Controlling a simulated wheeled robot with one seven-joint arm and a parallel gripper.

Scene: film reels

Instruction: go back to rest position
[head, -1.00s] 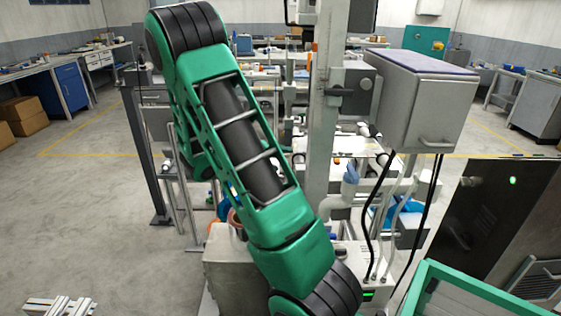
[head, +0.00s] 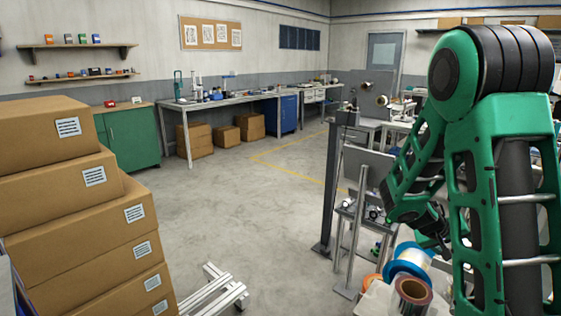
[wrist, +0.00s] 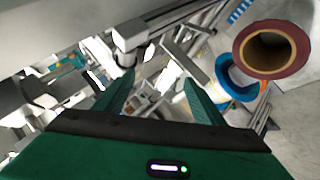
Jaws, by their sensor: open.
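My gripper (wrist: 158,88) shows in the wrist view with its two green fingers spread apart and nothing between them. In the head view my green arm fills the right side, bent over at a high joint, and the fingers cannot be made out. A maroon-rimmed hollow roll (wrist: 300,62) is at the upper right of the wrist view, right of the fingers and apart from them. A blue-rimmed reel (wrist: 227,75) is beside it. In the head view the blue-rimmed reel (head: 393,269) and the dark roll (head: 405,305) are at the bottom, left of my arm.
Stacked cardboard boxes (head: 75,225) stand at the left. A metal frame piece (head: 215,290) lies on the floor at the bottom. A dark post (head: 331,190) stands left of my arm. A long bench (head: 235,98) runs along the wall. The middle floor is open.

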